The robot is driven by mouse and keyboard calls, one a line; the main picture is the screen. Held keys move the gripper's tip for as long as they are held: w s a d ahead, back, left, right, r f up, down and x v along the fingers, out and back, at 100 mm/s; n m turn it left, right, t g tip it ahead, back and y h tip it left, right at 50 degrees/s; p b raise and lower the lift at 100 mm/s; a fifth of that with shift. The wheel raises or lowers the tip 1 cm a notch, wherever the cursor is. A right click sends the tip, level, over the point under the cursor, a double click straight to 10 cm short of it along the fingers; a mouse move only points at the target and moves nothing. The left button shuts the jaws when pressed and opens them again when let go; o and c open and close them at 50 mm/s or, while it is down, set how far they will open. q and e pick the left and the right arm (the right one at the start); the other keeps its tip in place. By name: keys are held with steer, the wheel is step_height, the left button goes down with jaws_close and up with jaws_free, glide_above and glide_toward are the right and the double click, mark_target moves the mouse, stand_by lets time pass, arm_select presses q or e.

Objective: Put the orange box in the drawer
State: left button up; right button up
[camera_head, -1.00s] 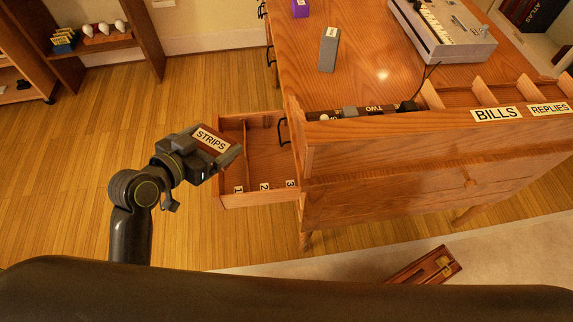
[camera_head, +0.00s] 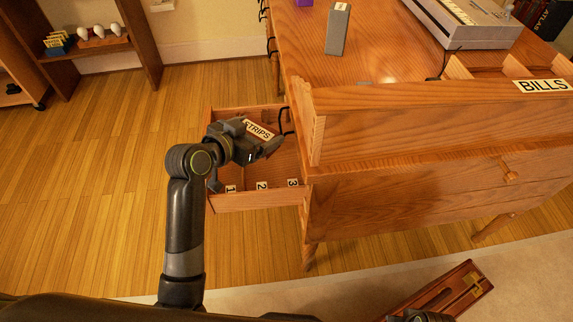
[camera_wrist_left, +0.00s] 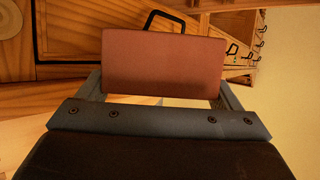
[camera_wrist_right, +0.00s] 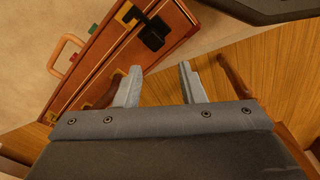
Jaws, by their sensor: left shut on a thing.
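A reddish-brown box with a white STRIPS label (camera_head: 258,130), which I take as the orange box, is in my left gripper (camera_head: 254,140). The left wrist view shows the box (camera_wrist_left: 165,60) between the two fingers. The gripper and box are over the open drawer (camera_head: 258,203) at the desk's left side. The drawer has compartments labelled 1, 2 and 3 along its near wall; the arm and box hide part of its inside. My right gripper (camera_wrist_right: 159,70) is open with nothing between its fingers.
The wooden desk (camera_head: 400,130) stands right of the drawer. A grey block (camera_head: 338,28) and a typewriter-like machine (camera_head: 465,22) are on it. A brown case (camera_head: 440,290) lies on the pale rug near my right gripper. Open wooden floor lies left of the drawer.

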arm_select(q)
steer(key=shift+w+d+f+b, duration=0.3)
steer(key=shift+d+f, duration=0.05)
steer(key=shift+f, duration=0.15)
arm_select(e)
steer(key=shift+a+r, duration=0.1)
steer(key=shift+r, duration=0.05)
arm_select(q)
step_height(320, 180, down, 10)
steer(key=b, duration=0.3)
steer(key=shift+r, duration=0.15)
arm_select(e)
steer(key=r, duration=0.1)
steer(key=w+r+t, duration=0.1)
steer(key=a+r, duration=0.1)
steer(key=shift+w+r+t+y, duration=0.1)
steer(key=shift+w+t+y, duration=0.2)
steer(key=shift+w, duration=0.05)
arm_select(q)
steer(key=shift+f+b, duration=0.35)
steer(key=shift+f, duration=0.3)
arm_select(e)
steer(key=shift+w+a+r, duration=0.1)
steer(key=shift+r, duration=0.2)
arm_select(q)
steer(key=o, duration=0.9)
steer(key=shift+c, duration=0.2)
arm_select(e)
steer(key=shift+r, duration=0.1)
